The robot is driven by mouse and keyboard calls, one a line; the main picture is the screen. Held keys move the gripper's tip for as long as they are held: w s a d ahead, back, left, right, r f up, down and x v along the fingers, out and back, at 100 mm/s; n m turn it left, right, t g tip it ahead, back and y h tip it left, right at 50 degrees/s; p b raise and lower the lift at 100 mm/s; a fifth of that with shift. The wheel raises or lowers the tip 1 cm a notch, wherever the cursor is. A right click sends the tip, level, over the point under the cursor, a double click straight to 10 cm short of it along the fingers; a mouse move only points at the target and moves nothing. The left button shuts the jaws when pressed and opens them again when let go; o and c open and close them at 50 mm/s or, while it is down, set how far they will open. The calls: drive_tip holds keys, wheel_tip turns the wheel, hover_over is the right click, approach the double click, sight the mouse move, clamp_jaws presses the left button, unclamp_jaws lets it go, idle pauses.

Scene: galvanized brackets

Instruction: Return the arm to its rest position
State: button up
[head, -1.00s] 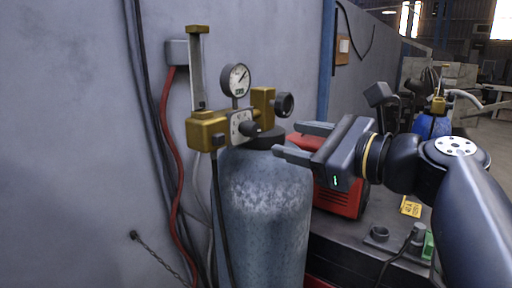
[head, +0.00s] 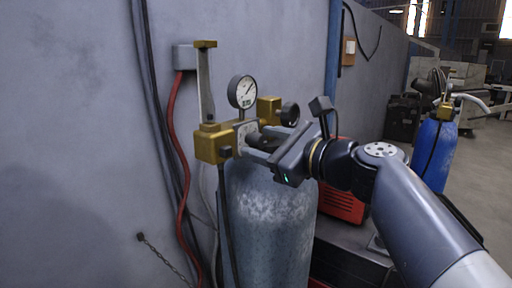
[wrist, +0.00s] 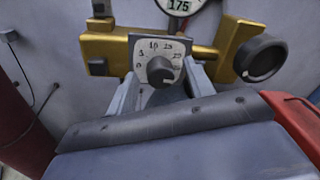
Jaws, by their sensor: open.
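My gripper (head: 258,145) is open in front of the brass regulator (head: 213,142) on top of the grey gas cylinder (head: 268,215). In the wrist view my gripper (wrist: 162,75) has one finger on each side of the black dial knob (wrist: 163,72), with its numbered plate (wrist: 176,50) behind. I cannot tell whether the fingers touch the knob. My arm reaches in from the lower right of the head view.
A round pressure gauge (head: 242,91) stands above the regulator, and a black side knob (head: 290,114) sits to its right. A red hose (head: 183,170) runs down the wall at left. A red machine (head: 343,205) is behind my arm. A blue cylinder (head: 433,150) stands farther right.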

drive_tip(key=b+v, duration=0.3)
drive_tip(key=v, duration=0.8)
drive_tip(key=p+x, duration=0.3)
drive_tip(key=x, duration=0.7)
drive_tip(key=shift+w+a+r, duration=0.1)
drive_tip(key=shift+w+a, duration=0.15)
drive_tip(key=shift+a, duration=0.05)
drive_tip(key=shift+w+a+f+n+b, duration=0.1)
drive_tip(key=shift+w+f+n+b, duration=0.1)
drive_tip(key=shift+f+n+b, duration=0.15)
drive_tip(key=shift+s+n+b, duration=0.1)
drive_tip(key=shift+n+b, duration=1.1)
drive_tip(key=shift+n, duration=0.05)
drive_tip(key=n+b, duration=0.5)
drive_tip(key=shift+f+n+t+y, duration=0.1)
drive_tip(key=shift+n+t+y, duration=0.2)
drive_tip(key=shift+t+y, duration=0.1)
drive_tip(key=n+b, duration=0.3)
drive_tip(key=n, duration=0.1)
drive_tip(key=shift+n+y, duration=0.4)
drive_tip(key=shift+n+b, duration=0.8)
drive_tip(key=shift+n, duration=1.2)
drive_tip(key=shift+r, duration=0.25)
